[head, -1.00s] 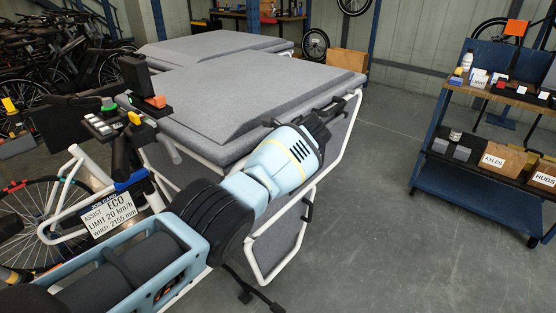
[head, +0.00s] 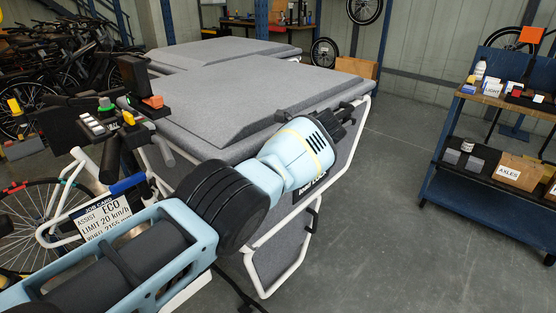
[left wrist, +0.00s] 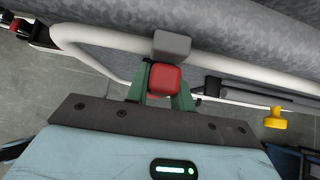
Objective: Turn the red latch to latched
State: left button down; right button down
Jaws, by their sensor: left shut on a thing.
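The red latch (left wrist: 165,80) is a small red block in the left wrist view, with a grey block above it, beside the white tube frame of the grey cargo box. My left gripper (left wrist: 163,88) has its green fingers on both sides of the red latch and is shut on it. In the head view my left arm crosses from the lower left, and the gripper (head: 347,112) is at the right edge of the cargo box (head: 250,85). The latch is hidden there. My right gripper is in neither view.
The bike's handlebar with a control panel (head: 100,125) and a job card (head: 103,215) are at left. A blue parts trolley (head: 480,200) stands at right, with open floor between. A yellow knob (left wrist: 275,118) hangs right of the latch in the wrist view.

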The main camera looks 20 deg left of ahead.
pick_arm(q)
jog(key=c, duration=1.2)
grip_release()
jog(key=p+v, duration=0.2)
jog(key=v, duration=0.5)
jog(key=shift+d+r, duration=0.2)
jog(key=shift+d, duration=0.05)
jog(key=shift+s, duration=0.1)
